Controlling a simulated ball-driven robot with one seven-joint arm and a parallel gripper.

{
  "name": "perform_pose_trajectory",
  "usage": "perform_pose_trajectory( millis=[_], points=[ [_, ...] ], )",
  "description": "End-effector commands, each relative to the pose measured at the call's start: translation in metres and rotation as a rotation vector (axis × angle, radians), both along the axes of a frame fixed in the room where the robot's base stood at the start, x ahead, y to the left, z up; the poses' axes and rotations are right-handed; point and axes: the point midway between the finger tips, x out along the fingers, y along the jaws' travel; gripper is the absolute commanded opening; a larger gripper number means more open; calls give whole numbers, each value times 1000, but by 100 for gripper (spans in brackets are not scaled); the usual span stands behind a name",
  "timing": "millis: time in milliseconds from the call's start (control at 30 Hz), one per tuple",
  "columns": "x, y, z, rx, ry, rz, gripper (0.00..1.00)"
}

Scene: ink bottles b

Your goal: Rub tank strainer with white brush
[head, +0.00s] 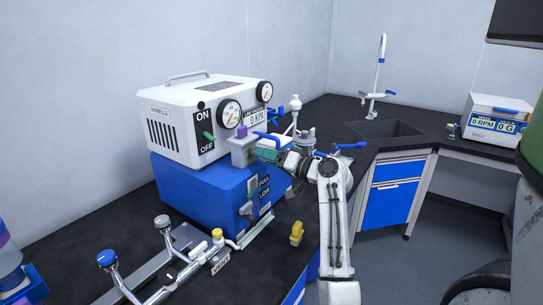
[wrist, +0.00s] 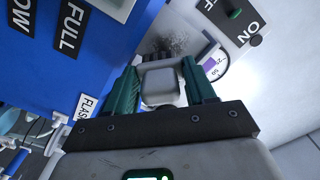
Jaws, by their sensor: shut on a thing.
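My gripper (wrist: 163,90) has its green fingers closed on the pale sides of a white block, which I take to be the white brush (wrist: 163,85). Just beyond the block is a dark speckled patch (wrist: 170,43); I cannot tell whether it is bristles or strainer mesh, or whether the block touches it. In the head view my gripper (head: 262,152) is at the upper right front of the blue tank (head: 190,188), beside a pale fixture (head: 243,153) with a purple top. The strainer is not clearly distinguishable.
A white machine (head: 185,125) with gauges and an ON/OFF switch sits on the tank. A yellow object (head: 297,233) stands on the dark counter in front. Pipes with blue and yellow knobs (head: 160,250) lie at the front left. A sink (head: 372,128) is at the back right.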

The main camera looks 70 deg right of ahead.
Motion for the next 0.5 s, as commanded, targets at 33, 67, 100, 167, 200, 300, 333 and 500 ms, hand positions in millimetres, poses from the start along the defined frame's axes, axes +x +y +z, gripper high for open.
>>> perform_pose_trajectory(
  millis=[33, 67, 100, 167, 200, 300, 333, 500],
  points=[
    [2, 6, 1, 1, 0, 3, 30],
    [3, 8, 1, 1, 0, 3, 30],
    [4, 11, 1, 1, -1, 4, 30],
    [6, 15, 1, 1, 0, 6, 30],
    [7, 18, 1, 1, 0, 6, 30],
    [8, 20, 1, 1, -1, 6, 30],
    [8, 21, 1, 1, -1, 6, 30],
    [11, 30, 1, 1, 0, 9, 30]
  ],
)
